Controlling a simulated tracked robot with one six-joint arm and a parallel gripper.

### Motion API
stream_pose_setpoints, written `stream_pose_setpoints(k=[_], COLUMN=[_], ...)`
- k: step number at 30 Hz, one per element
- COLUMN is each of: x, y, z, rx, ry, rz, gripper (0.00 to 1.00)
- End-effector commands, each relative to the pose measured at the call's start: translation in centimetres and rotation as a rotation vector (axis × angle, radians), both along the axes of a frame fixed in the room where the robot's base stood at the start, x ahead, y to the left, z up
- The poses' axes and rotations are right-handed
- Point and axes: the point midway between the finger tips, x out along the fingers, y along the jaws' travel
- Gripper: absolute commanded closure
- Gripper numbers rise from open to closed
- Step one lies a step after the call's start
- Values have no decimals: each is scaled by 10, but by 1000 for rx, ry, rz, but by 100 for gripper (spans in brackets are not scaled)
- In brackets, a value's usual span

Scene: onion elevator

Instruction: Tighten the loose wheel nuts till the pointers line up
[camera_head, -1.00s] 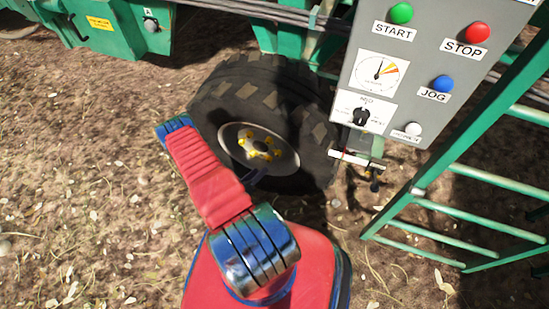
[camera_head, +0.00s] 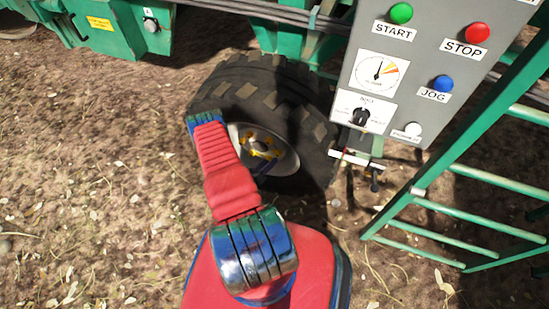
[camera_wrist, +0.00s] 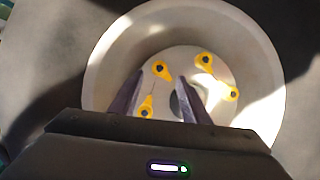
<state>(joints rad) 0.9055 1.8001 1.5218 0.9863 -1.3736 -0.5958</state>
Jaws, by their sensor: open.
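The wheel (camera_head: 275,115) with a black treaded tyre stands under the green machine, its pale rim facing me. Several yellow pointers sit on the wheel nuts around the hub; in the head view they are small (camera_head: 262,150) and partly shaded. The wrist view shows an upper-left pointer (camera_wrist: 161,69), an upper-right pointer (camera_wrist: 206,60), a right pointer (camera_wrist: 231,94) and a lower-left pointer (camera_wrist: 147,106), turned in differing directions. My gripper (camera_wrist: 163,88) is open in front of the hub, its dark fingers apart. Contact with a nut cannot be told. The lower hub is hidden by my gripper's body.
A grey control panel (camera_head: 425,60) with coloured buttons and a gauge hangs right of the wheel. A green ladder (camera_head: 470,180) stands at the right. A small crank handle (camera_head: 375,175) sits below the panel. The dirt ground (camera_head: 90,190) at left is open.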

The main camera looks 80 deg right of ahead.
Motion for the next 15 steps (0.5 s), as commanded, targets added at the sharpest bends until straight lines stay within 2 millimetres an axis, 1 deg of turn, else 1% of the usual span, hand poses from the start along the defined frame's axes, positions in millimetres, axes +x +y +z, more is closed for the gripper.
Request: stream_pose_setpoints(k=[1,9,15], x=[-4,-15,-19], y=[-6,-38,-52], z=[-2,-12,-17], rx=[-1,-1,-1], ry=[-1,-1,0], rz=[-3,-1,1], gripper=[57,57,57])
